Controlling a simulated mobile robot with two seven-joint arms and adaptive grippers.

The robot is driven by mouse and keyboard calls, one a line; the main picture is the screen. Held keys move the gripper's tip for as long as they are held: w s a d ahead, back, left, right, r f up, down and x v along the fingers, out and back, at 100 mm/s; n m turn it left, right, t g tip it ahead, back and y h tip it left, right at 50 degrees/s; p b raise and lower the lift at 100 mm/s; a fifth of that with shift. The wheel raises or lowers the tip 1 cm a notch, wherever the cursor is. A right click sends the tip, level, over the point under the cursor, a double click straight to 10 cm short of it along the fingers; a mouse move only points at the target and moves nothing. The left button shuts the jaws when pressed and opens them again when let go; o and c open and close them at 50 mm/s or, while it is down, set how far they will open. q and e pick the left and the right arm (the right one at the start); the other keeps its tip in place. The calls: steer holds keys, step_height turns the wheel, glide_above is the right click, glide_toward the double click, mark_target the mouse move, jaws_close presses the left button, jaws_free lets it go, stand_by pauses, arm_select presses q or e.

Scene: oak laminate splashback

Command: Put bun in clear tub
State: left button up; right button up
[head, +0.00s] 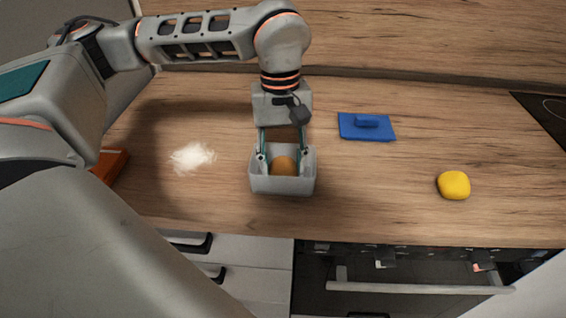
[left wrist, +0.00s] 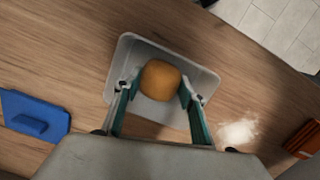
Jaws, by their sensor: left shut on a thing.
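The bun (head: 284,166) is round and golden brown and shows inside the walls of the tub, between my left gripper's fingers. The tub (head: 284,186) is a pale grey, boxy open container on the counter; it also shows in the left wrist view (left wrist: 203,78). My left gripper (head: 282,158) points down into the tub and is shut on the bun. In the left wrist view the bun (left wrist: 160,80) sits between the two fingertips (left wrist: 158,88). Whether the bun touches the tub floor is hidden. My right gripper is not in view.
A blue object with a raised handle (head: 367,126) lies right of the tub, with a yellow rounded item (head: 453,185) farther right. A white powdery or fluffy patch (head: 193,156) lies to the left, near an orange-brown object (head: 111,166). A dark hob (head: 548,112) is at far right.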

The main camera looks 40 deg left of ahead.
arm_select(q)
steer(key=o, duration=0.8)
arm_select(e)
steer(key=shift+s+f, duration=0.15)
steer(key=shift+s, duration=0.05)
arm_select(q)
steer(key=shift+o, duration=0.2)
steer(key=r, duration=0.3)
steer(key=r+p, duration=0.1)
steer(key=r, duration=0.3)
steer(key=w+a+r+p, duration=0.1)
steer(key=r, duration=0.2)
steer(key=shift+r, duration=1)
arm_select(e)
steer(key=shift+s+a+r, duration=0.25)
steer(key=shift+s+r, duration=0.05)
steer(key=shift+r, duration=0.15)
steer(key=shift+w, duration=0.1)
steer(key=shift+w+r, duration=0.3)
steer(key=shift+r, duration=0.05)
